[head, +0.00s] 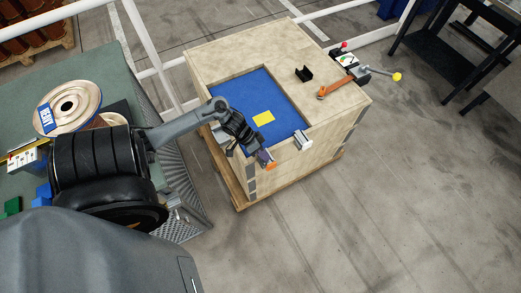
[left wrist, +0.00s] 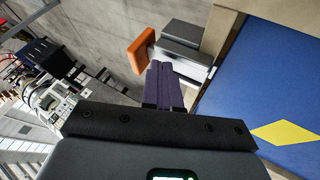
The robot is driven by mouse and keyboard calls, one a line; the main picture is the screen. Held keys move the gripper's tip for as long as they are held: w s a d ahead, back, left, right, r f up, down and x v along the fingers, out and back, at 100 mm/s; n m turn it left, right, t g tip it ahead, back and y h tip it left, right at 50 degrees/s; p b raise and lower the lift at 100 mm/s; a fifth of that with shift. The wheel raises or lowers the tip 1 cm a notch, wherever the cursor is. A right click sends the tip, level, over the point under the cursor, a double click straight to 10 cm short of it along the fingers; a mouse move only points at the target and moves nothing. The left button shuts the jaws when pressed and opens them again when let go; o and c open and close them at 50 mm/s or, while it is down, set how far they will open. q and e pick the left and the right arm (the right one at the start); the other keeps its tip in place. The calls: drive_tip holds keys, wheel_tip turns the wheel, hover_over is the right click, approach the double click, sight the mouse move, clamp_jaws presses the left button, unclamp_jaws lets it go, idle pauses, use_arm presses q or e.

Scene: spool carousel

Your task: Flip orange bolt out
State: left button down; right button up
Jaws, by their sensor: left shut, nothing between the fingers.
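The crate (head: 334,129) is a pale wooden box. In the left wrist view, an orange piece (left wrist: 140,50) sticks out beside a grey block-like fitting (left wrist: 184,40) at the crate's edge. The orange piece also shows in the head view (head: 271,166), just past my left fingertips at the crate's front side. My left gripper (head: 265,158) is shut and empty; its purple fingertips (left wrist: 160,66) are close to the orange piece and the fitting. I cannot tell whether they touch. A longer orange lever (head: 337,87) lies on the crate's top at the right. My right gripper is not in view.
A blue panel (head: 285,110) with a yellow patch (head: 263,118) fills part of the crate top. A grey-white block (head: 303,140) sits on its front edge, a black bracket (head: 304,73) further back. A spool (head: 88,91) stands on the green table at left.

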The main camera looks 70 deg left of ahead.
sight(270, 166)
use_arm(q)
drive_tip(key=shift+d, duration=0.15)
drive_tip(key=shift+d+r, duration=0.1)
drive_tip(key=d+p, duration=0.4)
drive_tip(key=shift+w+r+p, duration=0.2)
drive_tip(key=shift+p, duration=0.1)
drive_tip(key=shift+d+f, duration=0.25)
drive_tip(key=shift+d, duration=0.15)
drive_tip(key=shift+a, duration=0.1)
